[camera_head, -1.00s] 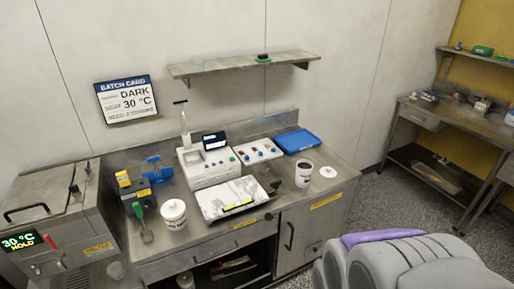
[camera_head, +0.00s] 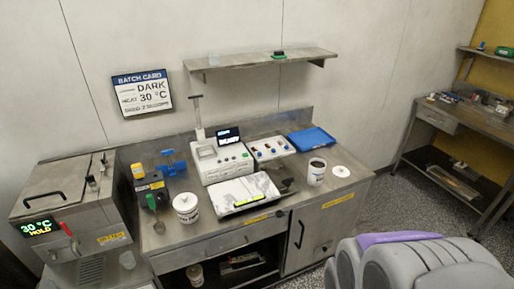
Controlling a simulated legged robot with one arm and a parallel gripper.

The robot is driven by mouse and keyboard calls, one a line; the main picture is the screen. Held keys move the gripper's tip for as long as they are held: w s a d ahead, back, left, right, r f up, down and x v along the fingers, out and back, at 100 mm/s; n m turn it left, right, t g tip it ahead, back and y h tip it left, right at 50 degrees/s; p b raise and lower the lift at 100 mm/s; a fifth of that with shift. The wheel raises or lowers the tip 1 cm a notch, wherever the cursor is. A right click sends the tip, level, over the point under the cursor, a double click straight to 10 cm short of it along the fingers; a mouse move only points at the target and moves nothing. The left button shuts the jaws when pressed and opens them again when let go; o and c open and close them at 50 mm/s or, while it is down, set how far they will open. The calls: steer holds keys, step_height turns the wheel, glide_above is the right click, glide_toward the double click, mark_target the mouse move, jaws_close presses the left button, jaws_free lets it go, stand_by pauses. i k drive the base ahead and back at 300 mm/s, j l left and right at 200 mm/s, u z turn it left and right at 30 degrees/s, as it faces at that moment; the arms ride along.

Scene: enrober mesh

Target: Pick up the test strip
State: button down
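I cannot single out the test strip with certainty. A pale tray (camera_head: 232,188) with a white, grey-streaked surface lies at the front middle of the steel bench (camera_head: 215,232), and a thin yellow-green strip (camera_head: 252,201) shows along its front edge. A small dark flat piece (camera_head: 286,186) lies just right of the tray. My gripper's fingers are not visible. A large grey and purple rounded part, probably of my own arm, fills the bottom right corner, well apart from the tray.
A white instrument (camera_head: 222,164) with a screen stands behind the tray. A white tub (camera_head: 186,208) is to the left, an open dark-filled cup (camera_head: 316,172) and a blue tray (camera_head: 311,139) to the right. A steel machine (camera_head: 60,195) stands far left. A shelf (camera_head: 262,62) hangs above.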

mark_target(285, 148)
steer(key=i+j+z, duration=0.3)
steer(key=i+j, duration=0.35)
steer(key=i+l+u, duration=0.15)
steer(key=i+l, duration=0.15)
steer(key=i, duration=0.25)
steer(key=i+l+u, duration=0.1)
steer(key=i+l, duration=0.3)
steer(key=i, duration=0.1)
